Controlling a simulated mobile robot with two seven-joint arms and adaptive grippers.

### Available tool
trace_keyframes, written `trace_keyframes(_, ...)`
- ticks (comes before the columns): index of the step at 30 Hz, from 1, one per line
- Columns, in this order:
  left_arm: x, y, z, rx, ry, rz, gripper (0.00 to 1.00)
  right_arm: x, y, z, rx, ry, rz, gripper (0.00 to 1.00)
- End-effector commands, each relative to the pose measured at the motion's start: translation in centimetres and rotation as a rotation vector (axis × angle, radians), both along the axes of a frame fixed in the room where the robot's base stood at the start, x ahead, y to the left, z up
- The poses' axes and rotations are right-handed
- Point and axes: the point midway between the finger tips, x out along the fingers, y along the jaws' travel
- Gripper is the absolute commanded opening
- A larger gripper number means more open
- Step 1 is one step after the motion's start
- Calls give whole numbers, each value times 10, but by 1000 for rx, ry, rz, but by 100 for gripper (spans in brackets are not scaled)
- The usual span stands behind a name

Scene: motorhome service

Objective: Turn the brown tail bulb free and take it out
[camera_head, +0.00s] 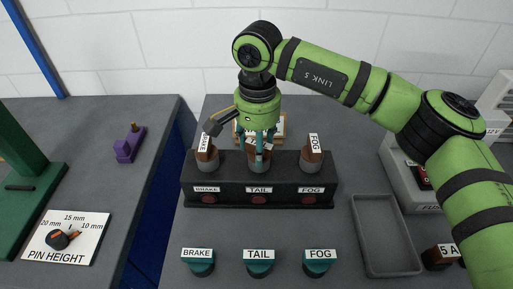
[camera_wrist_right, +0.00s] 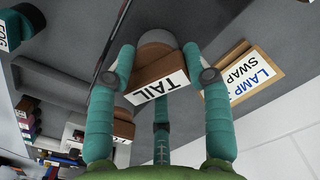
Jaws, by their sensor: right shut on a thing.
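The brown tail bulb, with a white TAIL label, is in the middle of the black lamp block (camera_head: 325,198) in the head view, mostly hidden by my right gripper (camera_head: 259,150). In the right wrist view the tail bulb (camera_wrist_right: 160,72) lies between the teal fingers of the right gripper (camera_wrist_right: 165,70), which is shut on it. Its grey base is beyond the fingers; I cannot tell whether it is still seated. The brown brake bulb (camera_head: 207,152) and fog bulb (camera_head: 312,153) stand upright in sockets at either side. My left gripper is not in view.
Teal bulbs labelled BRAKE (camera_head: 197,263), TAIL (camera_head: 258,263) and FOG (camera_head: 319,263) stand in front of the block. An empty grey tray (camera_head: 362,262) lies to the right. A LAMP SWAP card (camera_wrist_right: 243,75) is behind the block. A purple part (camera_head: 129,147) sits on the left bench.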

Motion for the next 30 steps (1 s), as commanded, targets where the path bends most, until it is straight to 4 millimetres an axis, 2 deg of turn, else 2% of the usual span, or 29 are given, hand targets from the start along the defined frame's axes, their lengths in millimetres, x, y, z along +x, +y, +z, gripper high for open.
trace_keyframes(1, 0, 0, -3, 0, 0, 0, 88, -3, -3, -6, -11, 15, 34, 0)
trace_keyframes(11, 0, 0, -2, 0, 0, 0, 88, -3, -3, -5, -11, 17, 66, 0)
trace_keyframes(16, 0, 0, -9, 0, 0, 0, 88, -4, -3, -7, -10, 17, 223, 0)
trace_keyframes(17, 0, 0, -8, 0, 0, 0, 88, -4, -3, -6, -10, 17, 244, 46)
trace_keyframes(18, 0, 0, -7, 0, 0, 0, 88, -4, -3, -5, -10, 17, 237, 30)
trace_keyframes(20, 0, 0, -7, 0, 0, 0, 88, -4, -3, -5, -10, 17, 236, 6)
trace_keyframes(21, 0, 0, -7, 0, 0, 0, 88, -4, -3, -5, -10, 17, 235, 0)
trace_keyframes(30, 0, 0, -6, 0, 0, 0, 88, -4, -3, -3, -9, 15, 233, 0)
